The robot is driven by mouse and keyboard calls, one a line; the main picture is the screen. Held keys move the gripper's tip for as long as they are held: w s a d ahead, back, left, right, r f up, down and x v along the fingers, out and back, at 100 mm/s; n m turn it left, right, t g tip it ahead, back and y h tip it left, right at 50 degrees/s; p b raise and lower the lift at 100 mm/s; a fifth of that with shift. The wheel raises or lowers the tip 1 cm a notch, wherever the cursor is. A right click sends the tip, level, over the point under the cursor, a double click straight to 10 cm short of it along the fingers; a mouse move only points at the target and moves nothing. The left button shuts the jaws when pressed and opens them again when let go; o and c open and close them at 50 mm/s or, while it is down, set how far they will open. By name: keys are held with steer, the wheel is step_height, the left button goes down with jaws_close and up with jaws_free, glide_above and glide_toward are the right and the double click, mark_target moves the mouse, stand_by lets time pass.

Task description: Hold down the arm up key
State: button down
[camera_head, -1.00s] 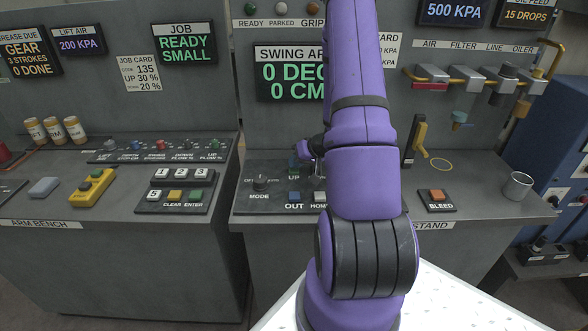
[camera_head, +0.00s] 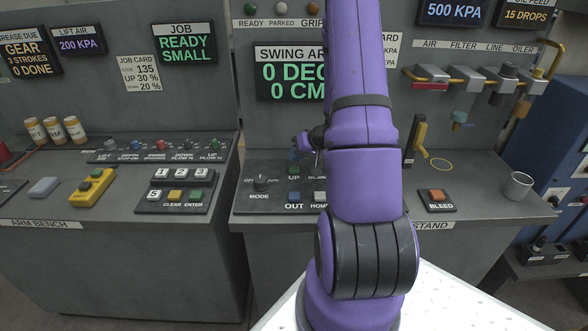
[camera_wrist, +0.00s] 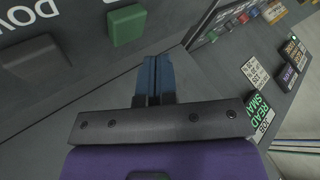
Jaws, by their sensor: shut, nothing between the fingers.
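The green key (camera_head: 293,168) labelled UP sits on the dark panel of the middle bench. In the wrist view the green key (camera_wrist: 126,25) stands up and left of my fingertips, with nothing over it. My gripper (camera_head: 297,154) is above and behind the key in the head view, partly hidden by my purple arm. In the wrist view my gripper (camera_wrist: 156,60) has its two blue fingers shut together and empty. They look apart from the key. A dark key (camera_wrist: 32,58) with a partly cut-off label lies to its left there. The swing arm display (camera_head: 290,72) shows 0 DEG and 0 CM.
The MODE knob (camera_head: 260,181) is left of the UP key. A blue OUT key (camera_head: 294,196) and a pale HOME key (camera_head: 320,196) lie in front. A yellow lever (camera_head: 414,140) and BLEED button (camera_head: 437,195) stand to the right.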

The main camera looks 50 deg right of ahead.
mark_target(295, 167)
steer(key=shift+r, duration=2)
